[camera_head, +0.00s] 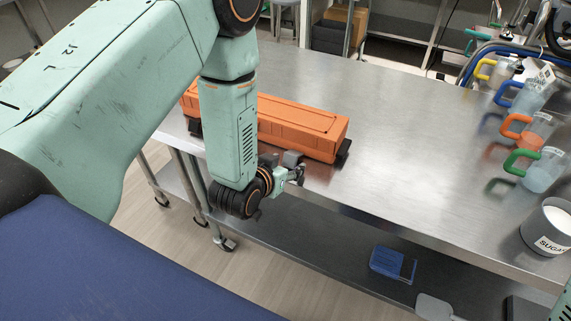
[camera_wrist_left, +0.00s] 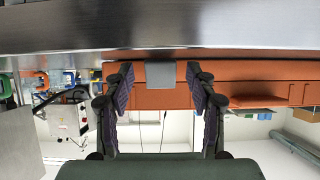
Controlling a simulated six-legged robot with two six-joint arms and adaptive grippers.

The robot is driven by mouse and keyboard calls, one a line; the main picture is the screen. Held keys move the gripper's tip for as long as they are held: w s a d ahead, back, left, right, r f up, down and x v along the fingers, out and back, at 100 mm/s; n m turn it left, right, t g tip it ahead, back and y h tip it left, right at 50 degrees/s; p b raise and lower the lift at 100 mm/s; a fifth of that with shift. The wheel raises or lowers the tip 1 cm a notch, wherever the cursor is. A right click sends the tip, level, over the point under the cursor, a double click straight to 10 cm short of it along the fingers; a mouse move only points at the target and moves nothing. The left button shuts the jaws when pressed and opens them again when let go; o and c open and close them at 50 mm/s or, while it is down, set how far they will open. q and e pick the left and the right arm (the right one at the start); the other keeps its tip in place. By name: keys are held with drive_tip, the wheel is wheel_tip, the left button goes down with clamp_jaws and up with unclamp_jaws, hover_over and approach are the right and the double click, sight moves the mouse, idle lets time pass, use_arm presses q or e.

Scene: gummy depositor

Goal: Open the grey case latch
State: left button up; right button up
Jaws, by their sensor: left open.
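The orange case (camera_head: 300,125) lies on the steel table along its front edge, partly hidden behind my left arm. Its grey latch (camera_head: 291,157) is on the side facing me. In the left wrist view, which is upside down, the grey latch (camera_wrist_left: 160,74) sits on the orange case (camera_wrist_left: 240,70) between the two fingers. My left gripper (camera_head: 298,174) is open and close in front of the latch, with a finger on either side in view. I cannot tell whether a finger touches it. My right gripper is not in view.
The steel table (camera_head: 400,150) is clear in its middle. Jugs with coloured handles, such as the green-handled one (camera_head: 545,170), and a sugar container (camera_head: 549,228) stand at the right. A blue box (camera_head: 392,264) lies on the lower shelf.

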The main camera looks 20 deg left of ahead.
use_arm(q)
drive_tip(key=v, duration=0.7)
drive_tip(key=shift+s+r, duration=0.15)
drive_tip(key=shift+s, duration=0.1)
idle(0.4)
drive_tip(key=s+f+n+g+b, duration=0.1)
drive_tip(key=s+f+g+b, duration=0.9)
drive_tip(key=s+f, duration=1.5)
drive_tip(key=shift+s+f+g+b, duration=0.3)
drive_tip(key=shift+s+g, duration=0.75)
drive_tip(key=shift+g, duration=0.05)
drive_tip(key=shift+a, duration=0.15)
